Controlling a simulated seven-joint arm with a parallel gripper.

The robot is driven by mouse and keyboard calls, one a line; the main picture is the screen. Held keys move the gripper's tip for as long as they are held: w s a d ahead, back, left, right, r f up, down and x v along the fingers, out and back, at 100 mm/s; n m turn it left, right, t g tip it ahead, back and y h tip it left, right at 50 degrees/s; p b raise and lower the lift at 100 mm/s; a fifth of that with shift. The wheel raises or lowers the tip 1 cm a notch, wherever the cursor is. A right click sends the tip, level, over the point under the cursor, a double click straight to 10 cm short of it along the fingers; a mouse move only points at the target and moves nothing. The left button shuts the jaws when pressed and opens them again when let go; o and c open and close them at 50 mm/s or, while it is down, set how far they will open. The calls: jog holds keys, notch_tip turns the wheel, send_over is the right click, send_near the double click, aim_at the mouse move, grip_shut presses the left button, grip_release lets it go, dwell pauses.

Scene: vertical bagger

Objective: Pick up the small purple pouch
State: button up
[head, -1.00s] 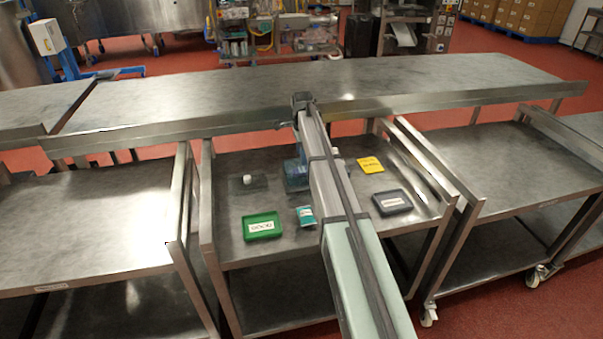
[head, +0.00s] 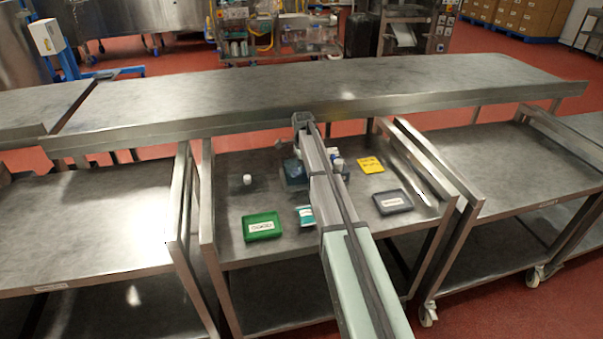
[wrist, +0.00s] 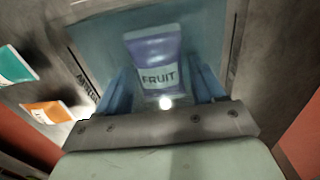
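The small purple pouch (wrist: 155,60) shows in the wrist view, with a pale label reading FRUIT. It lies in or over a bluish tray-like area (wrist: 95,45). My gripper (wrist: 165,82) has its blue fingers on either side of the pouch, apart, with a gap visible at the right finger. In the head view my arm hides the pouch, and the fingers cannot be made out clearly.
A teal pouch (wrist: 15,66) and an orange pouch (wrist: 48,112) lie to the left. On the cart stand a green tray (head: 248,238), a grey tray (head: 381,208), a yellow card (head: 370,165) and a small white container (head: 247,180). A raised steel counter (head: 200,95) runs behind.

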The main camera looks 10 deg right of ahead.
jog(key=c, duration=0.9)
jog(key=shift+r, duration=0.1)
